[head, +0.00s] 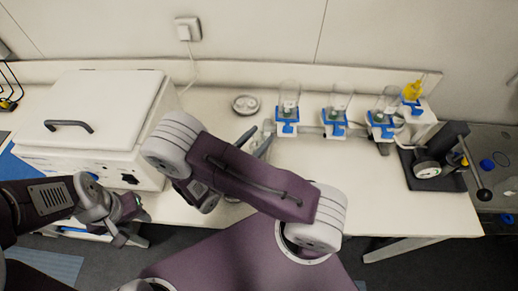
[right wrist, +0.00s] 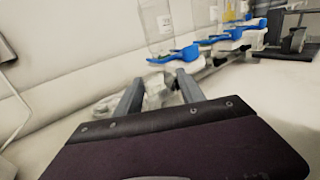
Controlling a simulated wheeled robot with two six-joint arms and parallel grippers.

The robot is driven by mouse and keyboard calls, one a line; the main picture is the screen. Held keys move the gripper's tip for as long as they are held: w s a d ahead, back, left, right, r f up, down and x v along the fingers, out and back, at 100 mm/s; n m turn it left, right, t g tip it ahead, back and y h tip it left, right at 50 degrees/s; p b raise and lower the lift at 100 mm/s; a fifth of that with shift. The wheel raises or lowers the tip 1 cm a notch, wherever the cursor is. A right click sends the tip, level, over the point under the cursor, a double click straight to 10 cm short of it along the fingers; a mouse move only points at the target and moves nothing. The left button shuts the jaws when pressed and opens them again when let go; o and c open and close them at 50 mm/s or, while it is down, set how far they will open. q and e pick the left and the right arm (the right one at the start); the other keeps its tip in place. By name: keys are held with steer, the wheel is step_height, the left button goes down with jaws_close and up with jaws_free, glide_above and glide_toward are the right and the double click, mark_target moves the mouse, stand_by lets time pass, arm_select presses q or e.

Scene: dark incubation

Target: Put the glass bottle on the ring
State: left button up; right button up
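A small clear glass object, likely the glass bottle (head: 268,125), stands on the white table by my right gripper (head: 256,142). In the right wrist view, clear glass (right wrist: 155,92) shows between the spread fingers of the right gripper (right wrist: 160,78); I cannot tell whether they touch it. A round metallic ring or dish (head: 246,105) lies on the table just behind the gripper. Part of another round rim (head: 232,199) shows under my right arm, mostly hidden. My left gripper (head: 128,222) is low at the left, away from these, its fingers unclear.
Several clear glass vessels stand at blue holders (head: 286,115) along the back. A white box with a handle (head: 90,115) fills the left of the table. A black stand with a gauge (head: 432,165) is at the right. The table's middle right is clear.

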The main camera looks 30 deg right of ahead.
jaws_close()
stand_by(1.2)
